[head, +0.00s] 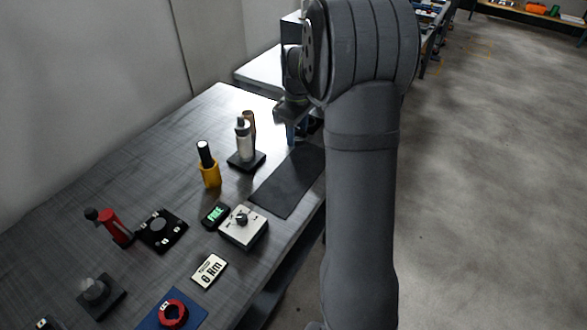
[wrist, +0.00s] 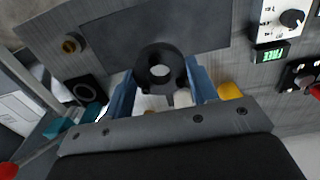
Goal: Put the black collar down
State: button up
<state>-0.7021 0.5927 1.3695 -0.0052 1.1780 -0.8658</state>
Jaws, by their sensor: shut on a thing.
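The black collar (wrist: 160,68) is a thick ring with a round hole, seen in the wrist view between the two blue fingers of my gripper (wrist: 161,88). My gripper is shut on it, a finger on each side. The dark mat (wrist: 205,22) lies beyond the collar in that view; I cannot tell the gap between them. In the head view my gripper (head: 291,132) is at the far end of the table, near the far end of the dark mat (head: 285,185). My arm hides part of that area, and the collar cannot be made out there.
A white bottle on a black base (head: 245,158) and a yellow holder (head: 210,175) stand left of the mat. A white knob box (head: 243,228) and a FREE display (head: 215,215) are nearer. A red ring (head: 172,313) lies on a blue mat. The dark mat's visible part is clear.

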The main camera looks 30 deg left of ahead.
jog(key=s+d+f, duration=0.5)
jog(key=d, duration=0.4)
send_over(278, 195)
notch_tip(278, 195, down, 7)
jog(key=shift+f, duration=2.05)
jog(key=shift+f, duration=0.15)
jog(key=o, duration=1.2)
notch_tip(278, 195, up, 12)
